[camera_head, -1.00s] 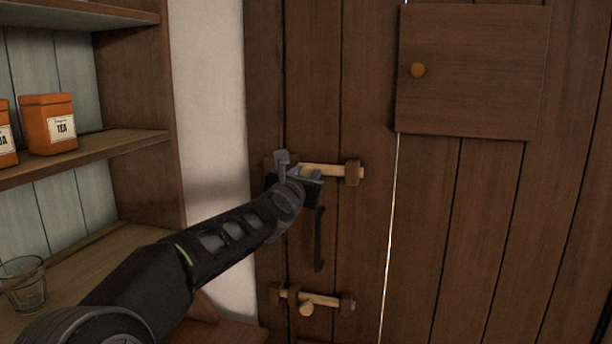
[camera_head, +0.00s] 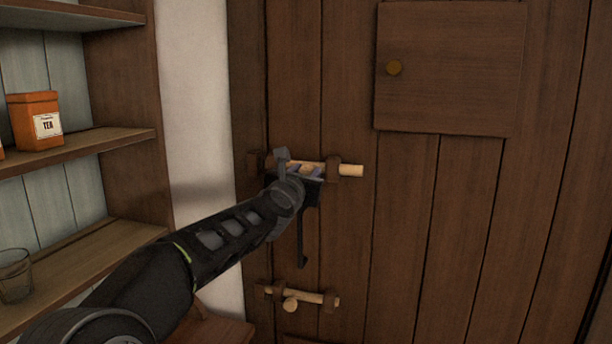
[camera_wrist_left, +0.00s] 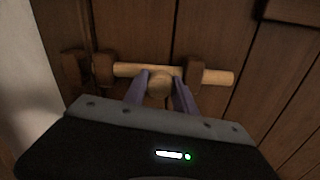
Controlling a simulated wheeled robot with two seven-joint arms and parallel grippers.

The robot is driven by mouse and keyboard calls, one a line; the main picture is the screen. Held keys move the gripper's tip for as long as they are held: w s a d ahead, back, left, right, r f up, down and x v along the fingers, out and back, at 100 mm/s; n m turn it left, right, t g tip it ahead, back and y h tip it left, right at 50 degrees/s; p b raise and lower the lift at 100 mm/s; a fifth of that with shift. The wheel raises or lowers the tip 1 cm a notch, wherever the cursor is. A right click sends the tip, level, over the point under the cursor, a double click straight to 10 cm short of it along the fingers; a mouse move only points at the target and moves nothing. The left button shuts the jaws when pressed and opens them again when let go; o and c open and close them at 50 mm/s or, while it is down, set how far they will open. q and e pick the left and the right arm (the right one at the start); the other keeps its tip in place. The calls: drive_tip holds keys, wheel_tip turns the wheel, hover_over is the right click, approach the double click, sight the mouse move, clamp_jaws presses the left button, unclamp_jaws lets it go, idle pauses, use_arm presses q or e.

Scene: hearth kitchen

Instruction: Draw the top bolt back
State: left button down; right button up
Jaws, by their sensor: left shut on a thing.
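The top bolt (camera_head: 350,170) is a pale wooden rod with a round knob, running through dark wooden brackets on the plank door. Its right end sticks out past the right bracket (camera_head: 332,167). In the left wrist view the knob (camera_wrist_left: 159,84) sits between the purple fingers of my left gripper (camera_wrist_left: 160,95), which is shut on it. No rod shows between the leftmost block (camera_wrist_left: 73,68) and the left bracket (camera_wrist_left: 103,69). In the head view my left gripper (camera_head: 305,170) partly covers the knob and rod. My right gripper is not in view.
A lower bolt (camera_head: 312,297) with its knob is below, and a dark door handle (camera_head: 301,240) hangs between. A small hatch (camera_head: 455,70) with a round knob is at upper right. Shelves with an orange tea tin (camera_head: 36,120) and a glass (camera_head: 15,275) stand left.

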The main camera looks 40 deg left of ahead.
use_arm(q)
drive_tip(key=shift+d, duration=0.1)
drive_tip(key=c, duration=1.2)
unclamp_jaws()
drive_tip(key=shift+w+d, duration=0.2)
drive_tip(key=shift+d, duration=0.05)
drive_tip(key=shift+o, duration=0.8)
drive_tip(key=shift+s+a, duration=0.1)
drive_tip(key=shift+a, duration=0.05)
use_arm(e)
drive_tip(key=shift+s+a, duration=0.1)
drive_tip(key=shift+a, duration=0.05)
use_arm(q)
drive_tip(key=shift+s, duration=0.1)
drive_tip(key=b+v, duration=0.2)
drive_tip(key=v, duration=0.5)
drive_tip(key=shift+s, duration=0.3)
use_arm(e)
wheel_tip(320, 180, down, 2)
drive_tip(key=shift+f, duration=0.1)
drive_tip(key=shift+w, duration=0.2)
